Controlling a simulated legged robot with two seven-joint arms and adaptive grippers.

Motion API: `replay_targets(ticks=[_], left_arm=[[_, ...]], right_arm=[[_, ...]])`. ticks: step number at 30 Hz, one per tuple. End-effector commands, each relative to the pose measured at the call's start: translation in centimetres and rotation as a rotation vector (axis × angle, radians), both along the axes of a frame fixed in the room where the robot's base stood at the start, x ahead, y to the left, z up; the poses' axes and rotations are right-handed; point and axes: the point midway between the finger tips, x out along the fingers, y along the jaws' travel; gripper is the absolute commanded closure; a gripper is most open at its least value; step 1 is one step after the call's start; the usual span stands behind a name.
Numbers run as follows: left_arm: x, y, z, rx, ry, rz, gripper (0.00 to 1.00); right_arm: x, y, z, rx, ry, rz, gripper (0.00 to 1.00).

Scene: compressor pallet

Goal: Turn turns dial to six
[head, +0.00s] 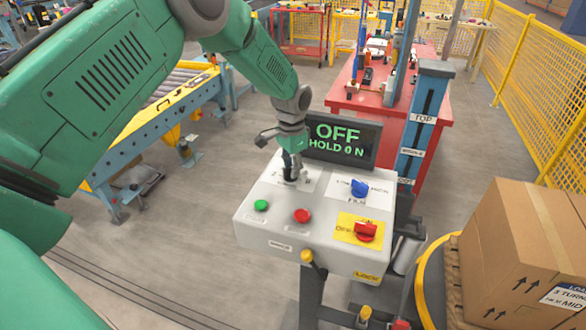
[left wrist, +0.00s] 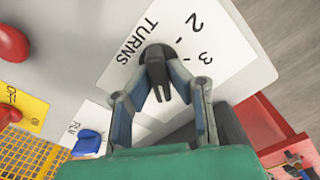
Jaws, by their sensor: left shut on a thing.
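The turns dial (left wrist: 155,56) is a black knob on a white plate marked TURNS, 2 and 3 in the left wrist view. My left gripper (left wrist: 161,82) is shut on the dial, with a finger on each side of it. The other numbers and the dial's pointer setting are hidden or unclear. In the head view, my left gripper (head: 291,172) reaches down onto the back left of the pale control box (head: 262,232) and largely covers the dial. My right gripper is not in view.
The box carries a green button (head: 261,205), a red button (head: 302,215), a blue knob (head: 359,187) and a red switch (head: 366,232). The display (head: 342,139) behind reads OFF, HOLD 0 N. A cardboard box (head: 510,255) stands at right.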

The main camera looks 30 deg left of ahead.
Motion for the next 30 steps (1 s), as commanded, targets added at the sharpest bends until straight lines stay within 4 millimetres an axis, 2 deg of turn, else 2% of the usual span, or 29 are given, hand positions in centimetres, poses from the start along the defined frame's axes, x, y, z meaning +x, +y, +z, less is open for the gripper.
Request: replay_targets(ticks=[18,30], left_arm=[[0.01,0.64,0.11,0.002,0.001,-0.575,1.0],[0.15,0.78,0.1,0.005,-0.001,-0.847,1.0]], right_arm=[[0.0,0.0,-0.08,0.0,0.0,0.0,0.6],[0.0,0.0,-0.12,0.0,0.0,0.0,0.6]])
